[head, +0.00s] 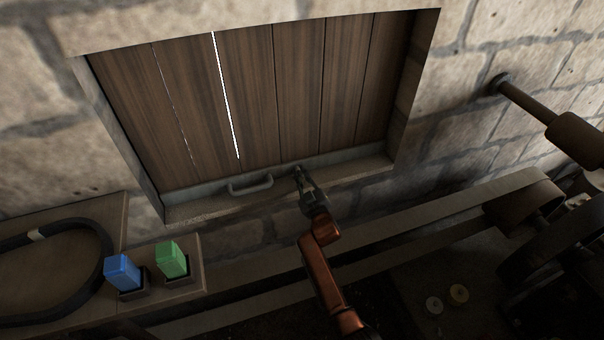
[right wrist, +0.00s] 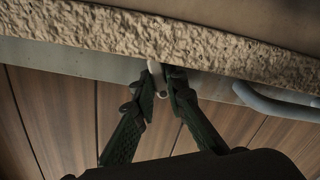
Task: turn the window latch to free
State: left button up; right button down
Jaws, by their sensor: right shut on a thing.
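The wooden plank window shutter (head: 300,90) fills a recess in the stone wall, with a pale bottom rail. The window latch is a small pale piece at that rail, and it shows between the fingertips in the right wrist view (right wrist: 155,70). My right gripper (head: 298,172) is shut on the latch; it also shows in the right wrist view (right wrist: 162,90). The fingers hide part of the latch, so its turn angle is hard to tell. A grey handle (head: 250,185) is fixed on the rail left of my gripper. My left gripper is not in view.
A blue block (head: 122,272) and a green block (head: 172,259) stand on a ledge at lower left, beside a black belt (head: 105,245). Belt drive wheels (head: 530,205) and a shaft (head: 530,103) are at right. The stone sill (head: 230,208) runs below the shutter.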

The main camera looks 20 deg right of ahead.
jog(key=m+p, duration=0.2)
jog(key=m, duration=0.2)
jog(key=shift+d, duration=0.1)
pick_arm(q)
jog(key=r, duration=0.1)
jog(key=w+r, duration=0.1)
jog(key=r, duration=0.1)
jog(key=shift+p, duration=0.4)
pick_arm(e)
jog(key=shift+f+m, duration=0.1)
jog(key=shift+m, duration=0.5)
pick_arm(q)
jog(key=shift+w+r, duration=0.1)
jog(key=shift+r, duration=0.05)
pick_arm(e)
jog(key=shift+f, duration=0.1)
jog(key=c, duration=2.2)
grip_release()
jog(key=s, duration=1.2)
jog(key=shift+d, duration=0.2)
